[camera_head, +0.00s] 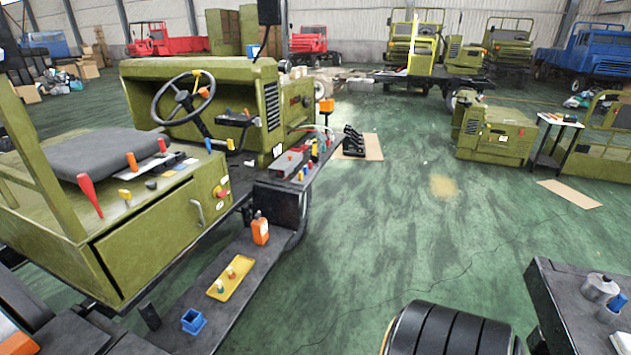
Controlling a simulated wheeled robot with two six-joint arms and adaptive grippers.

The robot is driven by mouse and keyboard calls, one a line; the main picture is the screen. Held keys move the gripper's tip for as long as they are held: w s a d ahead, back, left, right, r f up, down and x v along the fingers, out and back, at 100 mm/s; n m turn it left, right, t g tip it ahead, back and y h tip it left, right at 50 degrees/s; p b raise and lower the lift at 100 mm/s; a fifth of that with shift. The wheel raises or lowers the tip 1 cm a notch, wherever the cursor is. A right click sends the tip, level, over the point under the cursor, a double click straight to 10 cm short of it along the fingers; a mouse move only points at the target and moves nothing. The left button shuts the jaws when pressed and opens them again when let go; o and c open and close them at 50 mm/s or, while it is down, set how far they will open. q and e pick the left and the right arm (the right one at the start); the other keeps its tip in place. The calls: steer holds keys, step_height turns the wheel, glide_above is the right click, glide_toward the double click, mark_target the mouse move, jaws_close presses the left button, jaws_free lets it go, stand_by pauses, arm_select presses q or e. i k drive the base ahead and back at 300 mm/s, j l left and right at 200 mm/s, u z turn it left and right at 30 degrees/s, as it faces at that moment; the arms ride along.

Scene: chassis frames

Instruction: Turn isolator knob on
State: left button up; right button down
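A red knob (221,192) sits on a small yellow plate on the side of the green vehicle's seat box, near its front edge. It looks like the isolator knob, but it is too small for me to tell which way it is turned. A small light label lies just below it. Nothing touches the knob and nothing covers it. I cannot make out either of my grippers in the head view.
The green vehicle (140,245) with a steering wheel (183,99) fills the left. Its dark side step holds an orange bottle (260,229), a yellow panel (230,278) and a blue cup (193,321). A black ribbed rounded thing (450,330) is at bottom centre. Green floor (400,220) lies open mid-picture.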

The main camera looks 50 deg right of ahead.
mark_target(220, 195)
steer(key=z, duration=1.05)
